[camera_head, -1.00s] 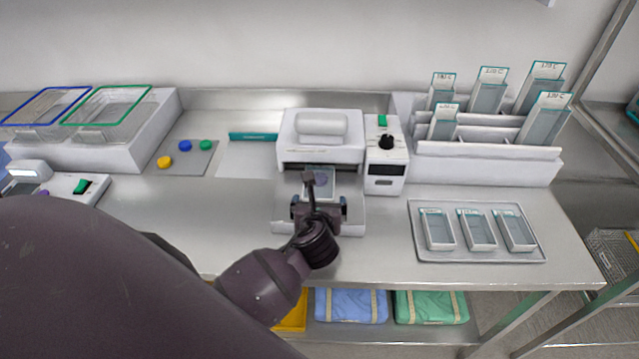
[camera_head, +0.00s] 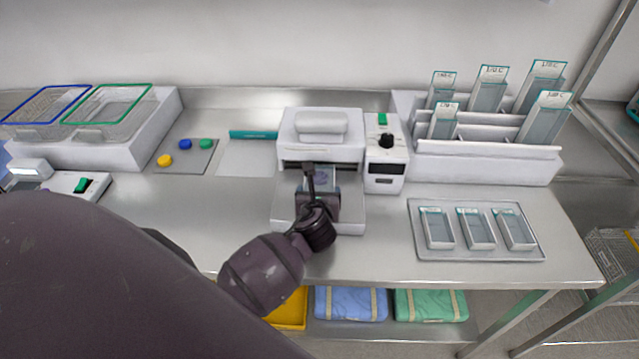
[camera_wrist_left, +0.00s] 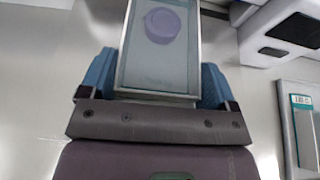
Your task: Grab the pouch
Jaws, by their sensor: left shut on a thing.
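The pouch (camera_wrist_left: 158,68) is clear with a pale frame and has a round purple piece inside. In the left wrist view it lies between the two blue fingers of my left gripper (camera_wrist_left: 155,82), which are shut on its near end. In the head view the pouch (camera_head: 325,173) shows at the front opening of the white sealing machine (camera_head: 322,128), partly hidden by my left gripper (camera_head: 321,195). My left gripper is over the machine's front tray (camera_head: 350,215). My right gripper is not in view.
A control box (camera_head: 385,155) stands right of the machine. A tray (camera_head: 477,254) with several packs lies at the front right, below a white rack (camera_head: 490,165) of upright packs. Clear bins (camera_head: 112,107) stand at the far left.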

